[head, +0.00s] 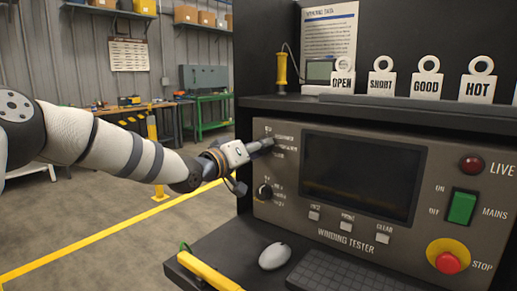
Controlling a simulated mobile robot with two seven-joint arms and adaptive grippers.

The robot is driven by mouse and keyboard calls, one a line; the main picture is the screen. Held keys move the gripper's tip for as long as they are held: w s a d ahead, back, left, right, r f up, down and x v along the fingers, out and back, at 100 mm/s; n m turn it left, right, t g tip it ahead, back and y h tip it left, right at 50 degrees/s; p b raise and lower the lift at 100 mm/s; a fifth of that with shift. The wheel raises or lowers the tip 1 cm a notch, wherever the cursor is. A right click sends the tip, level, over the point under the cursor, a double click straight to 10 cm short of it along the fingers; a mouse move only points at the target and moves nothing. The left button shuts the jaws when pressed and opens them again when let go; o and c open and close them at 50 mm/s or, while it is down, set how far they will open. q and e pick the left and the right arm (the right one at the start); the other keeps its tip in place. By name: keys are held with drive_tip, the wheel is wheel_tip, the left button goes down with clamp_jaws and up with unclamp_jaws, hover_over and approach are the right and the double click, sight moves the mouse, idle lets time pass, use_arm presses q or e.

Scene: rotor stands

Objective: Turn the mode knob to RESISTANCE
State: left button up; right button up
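The winding tester (375,238) is a beige panel with a dark screen (360,175). My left gripper (268,144) reaches in from the left to the panel's upper left. Its fingertips are at the upper knob position, beside small printed labels (286,147), the top one seeming to read RESISTANCE. The gripper hides the knob there, so its pointer cannot be read. I cannot tell whether the fingers touch or grip it. A second, black knob (264,192) is in plain view below, with its own small labels. My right gripper is not in view.
A red LIVE lamp (472,164), a green MAINS switch (462,207) and a red STOP button (448,262) are on the panel's right. Tags (381,82) stand on the shelf above. A mouse (274,256), keyboard (340,273) and yellow object (208,272) lie in front.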

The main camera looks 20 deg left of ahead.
use_arm(q)
drive_tip(key=shift+f+n, duration=0.1)
drive_tip(key=shift+n, duration=1.7)
drive_tip(key=o, duration=1.1)
drive_tip(key=shift+d, duration=0.1)
drive_tip(key=shift+o, duration=0.2)
drive_tip(key=v, duration=1.2)
